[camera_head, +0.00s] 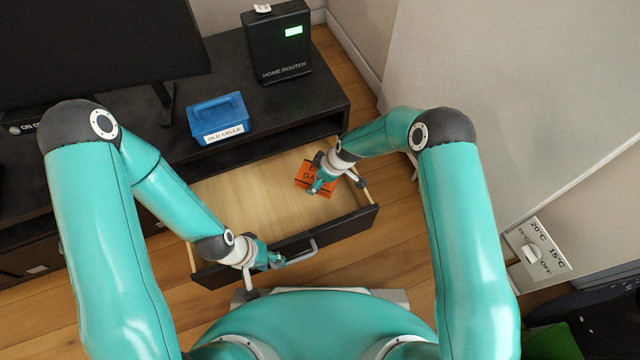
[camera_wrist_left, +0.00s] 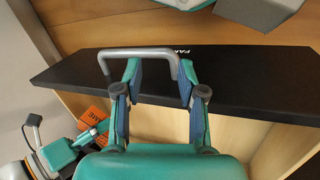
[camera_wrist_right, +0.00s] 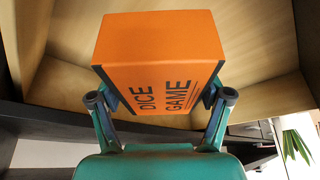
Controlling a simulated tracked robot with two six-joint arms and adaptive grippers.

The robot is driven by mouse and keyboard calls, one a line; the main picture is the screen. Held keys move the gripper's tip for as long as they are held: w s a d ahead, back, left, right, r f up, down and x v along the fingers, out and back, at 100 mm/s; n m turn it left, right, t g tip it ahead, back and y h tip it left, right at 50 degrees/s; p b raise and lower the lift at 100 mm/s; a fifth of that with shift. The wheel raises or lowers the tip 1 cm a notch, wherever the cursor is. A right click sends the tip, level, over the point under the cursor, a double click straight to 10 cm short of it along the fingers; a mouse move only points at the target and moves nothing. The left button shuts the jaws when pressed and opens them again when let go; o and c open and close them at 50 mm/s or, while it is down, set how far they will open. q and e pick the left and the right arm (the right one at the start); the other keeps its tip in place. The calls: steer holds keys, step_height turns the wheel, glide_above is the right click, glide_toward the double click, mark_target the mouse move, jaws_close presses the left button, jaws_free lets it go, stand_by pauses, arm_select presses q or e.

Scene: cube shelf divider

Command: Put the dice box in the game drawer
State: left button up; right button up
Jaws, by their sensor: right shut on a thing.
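The orange dice box (camera_head: 301,184), lettered "DICE GAME", is within the open drawer's outline in the head view. It fills the middle of the right wrist view (camera_wrist_right: 155,45). My right gripper (camera_head: 322,180) is shut on it; I cannot tell whether the box touches the drawer floor. The drawer (camera_head: 235,190) has a pale wood inside and a black front with a grey handle (camera_head: 302,254). My left gripper (camera_head: 275,262) is at the handle, its fingers apart; the handle (camera_wrist_left: 140,52) shows just beyond and between them in the left wrist view.
A dark screen (camera_head: 90,50) stands at the left. A white panel with a dial (camera_head: 535,250) is at the right.

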arm_select(q)
steer(key=shift+f+b, duration=0.45)
steer(key=shift+f, duration=0.15)
arm_select(e)
step_height(320, 180, down, 4)
steer(key=shift+r, duration=0.2)
arm_select(q)
steer(key=shift+f+b, duration=0.8)
steer(key=shift+b, duration=0.05)
arm_select(e)
steer(key=shift+f, duration=0.6)
steer(key=o, duration=1.2)
arm_select(q)
steer(key=shift+r, duration=0.1)
